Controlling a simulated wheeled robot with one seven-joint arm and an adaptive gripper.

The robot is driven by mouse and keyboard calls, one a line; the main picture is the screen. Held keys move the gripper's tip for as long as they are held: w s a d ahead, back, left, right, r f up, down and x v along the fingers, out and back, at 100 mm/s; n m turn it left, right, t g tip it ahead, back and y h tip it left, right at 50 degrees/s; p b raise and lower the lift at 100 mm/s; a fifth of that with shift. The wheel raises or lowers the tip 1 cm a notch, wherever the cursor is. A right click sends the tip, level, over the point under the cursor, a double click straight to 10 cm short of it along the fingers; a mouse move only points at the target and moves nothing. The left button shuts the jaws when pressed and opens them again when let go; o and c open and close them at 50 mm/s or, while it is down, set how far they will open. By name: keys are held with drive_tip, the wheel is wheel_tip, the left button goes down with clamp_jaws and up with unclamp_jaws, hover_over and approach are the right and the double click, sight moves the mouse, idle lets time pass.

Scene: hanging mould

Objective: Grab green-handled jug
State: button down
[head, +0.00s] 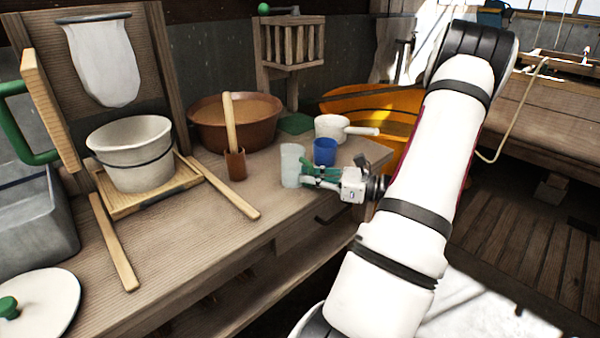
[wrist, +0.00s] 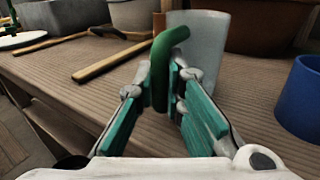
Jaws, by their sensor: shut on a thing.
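The jug (head: 292,165) is a pale, translucent cylinder standing upright near the front edge of the wooden bench. In the wrist view its pale body (wrist: 205,45) stands just beyond my fingers, with its green handle (wrist: 160,70) towards me. My gripper (head: 318,174) reaches in from the right at handle height. In the wrist view my gripper (wrist: 168,90) has its teal finger pads on both sides of the green handle, shut on it. The jug's base seems to rest on the bench. The lower part of the handle is partly hidden between the fingers.
A blue cup (head: 325,152) stands close behind my gripper, and a white pan (head: 335,128) is farther back. A brown bowl (head: 205,122) and a brown cup with a wooden stick (head: 235,166) stand to the left. The bench front between the jug and the wooden slats is clear.

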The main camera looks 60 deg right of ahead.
drive_tip(key=shift+r+p, duration=0.5)
drive_tip(key=shift+r, duration=0.95)
drive_tip(key=s+r+p, duration=0.2)
drive_tip(key=s, duration=1.3)
drive_tip(key=shift+s, duration=0.4)
drive_tip(key=shift+s, duration=0.1)
drive_tip(key=shift+d, duration=0.1)
idle(1.2)
